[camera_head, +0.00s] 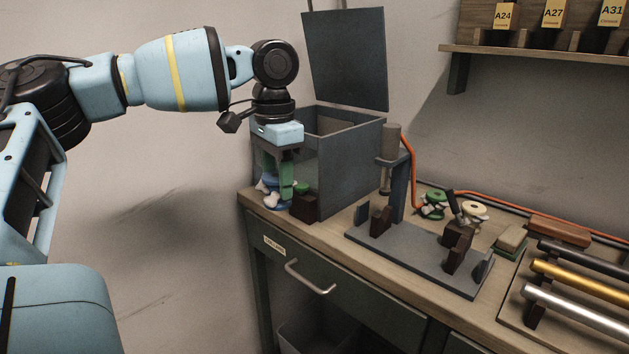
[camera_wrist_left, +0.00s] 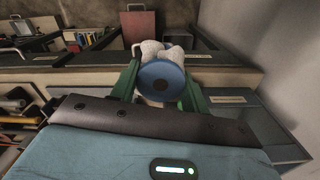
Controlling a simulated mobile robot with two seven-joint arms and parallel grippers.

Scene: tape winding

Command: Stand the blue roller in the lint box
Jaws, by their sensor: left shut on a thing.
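The blue roller, a blue disc with a dark centre (camera_wrist_left: 161,82), sits between the green fingers of my left gripper in the left wrist view, with white lumps beside it. My left gripper (camera_head: 277,185) points down in the head view, shut on the roller (camera_head: 269,188) at the bench's left end. A grey box with a raised lid (camera_head: 352,165) stands just right of and behind the gripper; it may be the lint box, but no readable label confirms this. Its inner floor is hidden. My right gripper is out of view.
A dark brown block (camera_head: 304,207) stands close to the gripper. A grey fixture (camera_head: 420,258), a green spool (camera_head: 434,203), a cream spool (camera_head: 476,209) and several rods (camera_head: 575,310) lie to the right. A shelf (camera_head: 540,52) hangs above.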

